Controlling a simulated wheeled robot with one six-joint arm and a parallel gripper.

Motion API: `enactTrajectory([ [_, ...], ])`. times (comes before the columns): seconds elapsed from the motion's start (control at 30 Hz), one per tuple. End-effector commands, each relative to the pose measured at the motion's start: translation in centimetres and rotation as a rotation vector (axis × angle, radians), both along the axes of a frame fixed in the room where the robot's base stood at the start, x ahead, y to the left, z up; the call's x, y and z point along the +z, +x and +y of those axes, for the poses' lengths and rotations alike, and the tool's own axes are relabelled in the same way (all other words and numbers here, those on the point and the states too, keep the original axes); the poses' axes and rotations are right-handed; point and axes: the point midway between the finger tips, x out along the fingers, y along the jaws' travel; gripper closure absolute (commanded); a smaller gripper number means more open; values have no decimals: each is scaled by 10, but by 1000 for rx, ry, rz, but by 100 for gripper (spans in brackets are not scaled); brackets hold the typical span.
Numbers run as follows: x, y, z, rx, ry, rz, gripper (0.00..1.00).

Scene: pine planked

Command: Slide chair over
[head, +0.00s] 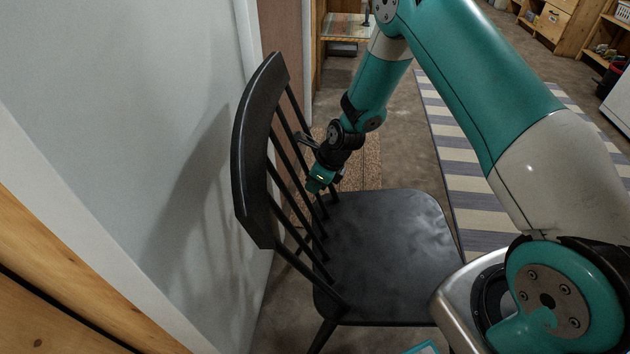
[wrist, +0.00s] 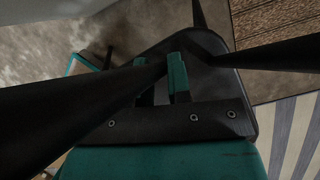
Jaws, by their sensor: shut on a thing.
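The black wooden chair (head: 385,240) stands upright on the floor, its curved back at the left near the wall and its seat to the right. My gripper (head: 320,182) reaches down to the chair's spindled back, above the seat. In the wrist view, my gripper (wrist: 158,66) is shut on a dark chair-back spindle (wrist: 70,104) that passes between the fingers. Another spindle (wrist: 275,53) runs to the right, and part of the dark seat (wrist: 218,85) shows beyond the fingers. Most of the chair's legs are hidden.
A pale wall (head: 150,110) stands close behind the chair's back. A striped rug (head: 465,185) lies to the right, and a brown mat (head: 362,165) lies beyond the chair. Wooden shelves (head: 560,25) stand at the far right. Bare floor (head: 405,130) shows between mat and rug.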

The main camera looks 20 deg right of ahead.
Motion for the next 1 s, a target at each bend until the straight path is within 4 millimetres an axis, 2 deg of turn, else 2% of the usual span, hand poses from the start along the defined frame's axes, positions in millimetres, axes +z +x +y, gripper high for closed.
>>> enactTrajectory([
  [0.23,1,0,4,2,7,1,100],
  [0.27,1,0,4,3,7,0,75],
  [0.37,1,0,3,2,5,0,52],
  [0.73,6,-1,-3,-2,2,-2,52],
  [0.87,24,-4,-9,-4,2,-4,52],
  [1.0,55,-12,-19,-4,1,-5,52],
])
